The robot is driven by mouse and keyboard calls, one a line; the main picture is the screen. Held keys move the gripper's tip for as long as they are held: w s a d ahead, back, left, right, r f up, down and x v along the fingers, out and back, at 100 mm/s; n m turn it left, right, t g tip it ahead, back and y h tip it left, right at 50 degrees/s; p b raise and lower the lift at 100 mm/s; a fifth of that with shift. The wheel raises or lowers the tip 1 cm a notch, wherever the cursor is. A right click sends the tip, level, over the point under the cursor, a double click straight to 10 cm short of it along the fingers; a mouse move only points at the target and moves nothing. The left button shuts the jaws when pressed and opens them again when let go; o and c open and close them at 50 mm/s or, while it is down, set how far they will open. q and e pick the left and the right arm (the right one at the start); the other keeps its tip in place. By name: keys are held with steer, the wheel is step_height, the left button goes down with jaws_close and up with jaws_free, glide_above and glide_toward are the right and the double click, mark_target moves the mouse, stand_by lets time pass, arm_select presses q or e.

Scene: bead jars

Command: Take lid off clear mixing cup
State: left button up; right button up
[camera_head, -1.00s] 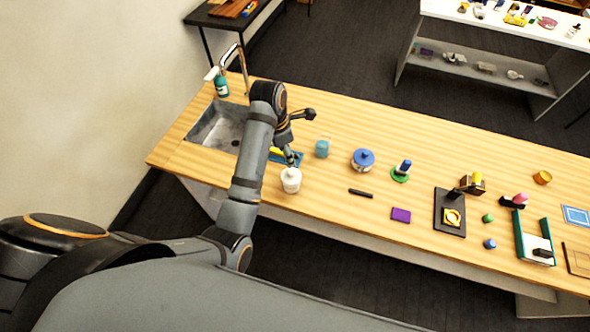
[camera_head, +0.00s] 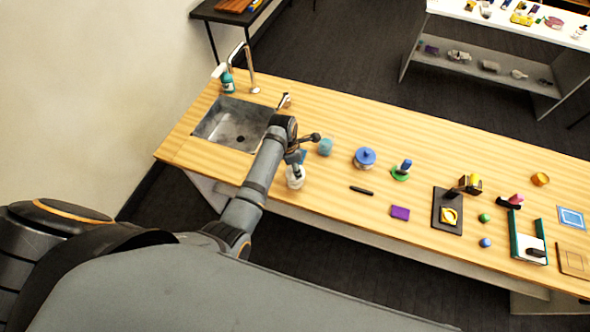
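A small whitish jar or cup (camera_head: 295,182) stands upright near the front edge of the wooden counter, right of the sink. My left gripper (camera_head: 296,170) points down at its top, and the fingers overlap the upper part of the jar. I cannot tell whether they touch it or how far they are open. A round jar with a blue lid (camera_head: 365,156) stands further right, with its lid on. A small teal cup (camera_head: 325,147) stands between them, just right of my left wrist. My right gripper is out of view.
A black bar (camera_head: 361,190), a purple block (camera_head: 400,213) and a black tray (camera_head: 447,226) lie to the right. The front counter strip between is clear.

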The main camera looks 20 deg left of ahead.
arm_select(q)
steer(key=c, duration=1)
steer(key=shift+c, duration=0.2)
steer(key=shift+w+r, duration=0.1)
